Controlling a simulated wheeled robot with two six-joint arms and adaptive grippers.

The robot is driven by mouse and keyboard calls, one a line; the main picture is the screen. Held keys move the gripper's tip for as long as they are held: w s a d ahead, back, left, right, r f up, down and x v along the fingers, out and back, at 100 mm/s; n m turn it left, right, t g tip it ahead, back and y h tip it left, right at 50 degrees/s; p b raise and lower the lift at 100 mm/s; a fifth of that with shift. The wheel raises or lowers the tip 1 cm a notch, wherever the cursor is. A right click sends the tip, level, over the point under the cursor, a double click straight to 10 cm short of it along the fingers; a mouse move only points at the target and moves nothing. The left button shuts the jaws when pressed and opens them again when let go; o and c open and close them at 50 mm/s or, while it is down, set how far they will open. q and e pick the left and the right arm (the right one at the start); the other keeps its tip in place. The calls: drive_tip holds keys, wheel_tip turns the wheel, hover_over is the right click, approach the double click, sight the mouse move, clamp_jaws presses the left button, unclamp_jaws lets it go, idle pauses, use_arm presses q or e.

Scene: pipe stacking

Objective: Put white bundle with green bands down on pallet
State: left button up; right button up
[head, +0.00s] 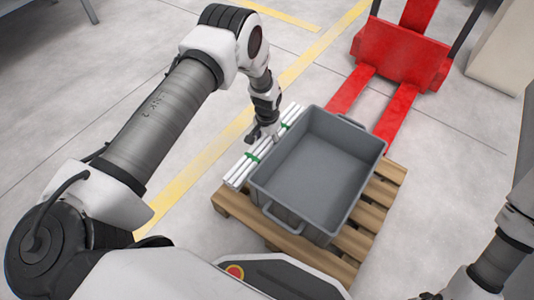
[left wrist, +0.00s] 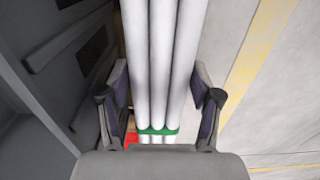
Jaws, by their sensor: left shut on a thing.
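The white bundle of pipes with green bands (head: 240,173) lies lengthwise along the left side of the grey crate. My left gripper (head: 262,132) is shut on it from above, near its middle. In the left wrist view the white pipes (left wrist: 158,60) run between the two fingers (left wrist: 160,88), with one green band below. The bundle is over the left part of the wooden pallet (head: 232,205). I cannot tell if it touches the boards. My right gripper (head: 430,296) is only just in view at the bottom edge, and its jaws are cut off.
An empty grey crate (head: 345,204) stands on the pallet, close beside the bundle; its wall fills the left of the wrist view (left wrist: 40,100). A red pallet jack (head: 400,55) has its forks toward the pallet. Yellow floor lines (head: 190,178) run to the left; floor there is clear.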

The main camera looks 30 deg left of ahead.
sight(267, 140)
use_arm(q)
wheel_tip(267, 140, down, 5)
drive_tip(key=shift+b, duration=1.1)
drive_tip(key=shift+r, duration=0.2)
drive_tip(key=shift+c, duration=0.6)
drive_tip(key=shift+f, duration=0.15)
drive_tip(key=o, duration=1.3)
wheel_tip(267, 140, up, 12)
drive_tip(key=p, duration=0.6)
